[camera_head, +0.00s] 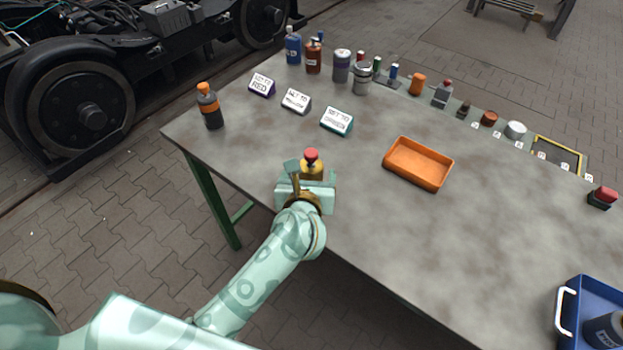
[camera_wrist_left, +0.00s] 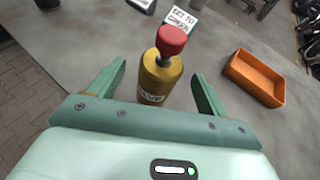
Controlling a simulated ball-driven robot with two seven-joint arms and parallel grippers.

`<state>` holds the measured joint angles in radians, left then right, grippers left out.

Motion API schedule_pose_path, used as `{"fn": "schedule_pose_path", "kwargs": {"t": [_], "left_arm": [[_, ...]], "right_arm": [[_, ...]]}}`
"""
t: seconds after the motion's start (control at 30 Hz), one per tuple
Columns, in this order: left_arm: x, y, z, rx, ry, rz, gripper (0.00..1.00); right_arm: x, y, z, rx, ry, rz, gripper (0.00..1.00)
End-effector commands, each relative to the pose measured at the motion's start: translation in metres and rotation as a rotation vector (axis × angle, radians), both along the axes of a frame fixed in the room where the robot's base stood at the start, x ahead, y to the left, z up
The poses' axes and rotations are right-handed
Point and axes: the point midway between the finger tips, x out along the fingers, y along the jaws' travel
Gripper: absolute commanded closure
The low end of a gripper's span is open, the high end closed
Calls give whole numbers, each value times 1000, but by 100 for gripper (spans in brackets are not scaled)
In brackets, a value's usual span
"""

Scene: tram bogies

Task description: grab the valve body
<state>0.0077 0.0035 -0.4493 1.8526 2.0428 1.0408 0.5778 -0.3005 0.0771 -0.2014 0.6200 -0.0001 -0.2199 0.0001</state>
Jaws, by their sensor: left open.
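The valve body (camera_head: 313,168) is a brass-coloured cylinder with a red knob on top, standing upright near the table's left front edge. In the left wrist view the valve body (camera_wrist_left: 157,82) is between the two fingers, with a gap visible on each side. My left gripper (camera_head: 311,176) is open around it and holds nothing; its fingers also show in the left wrist view (camera_wrist_left: 159,72). The lower part of the valve body is partly hidden by my gripper in the head view. My right gripper is not in view.
An orange tray (camera_head: 418,163) lies right of the valve body. Three label signs, including a green-edged one (camera_head: 337,121), stand behind it. An orange-capped bottle (camera_head: 209,106) stands at the left corner. Several bottles and parts line the back edge. A blue crate (camera_head: 570,309) is at lower right.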

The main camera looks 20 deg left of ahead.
Motion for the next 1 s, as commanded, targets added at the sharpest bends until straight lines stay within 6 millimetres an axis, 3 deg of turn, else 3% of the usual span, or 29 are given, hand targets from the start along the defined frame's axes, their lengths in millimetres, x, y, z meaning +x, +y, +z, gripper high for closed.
{"fn": "schedule_pose_path", "kwargs": {"t": [0.4,0.7,0.9,1.0], "left_arm": [[47,8,-23,2,-1,0,23],[53,9,-23,1,-2,0,23],[53,9,-23,1,-1,0,74],[53,9,-23,1,-2,0,74]], "right_arm": [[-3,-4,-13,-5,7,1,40],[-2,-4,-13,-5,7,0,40],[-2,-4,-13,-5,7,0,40],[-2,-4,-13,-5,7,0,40]]}}
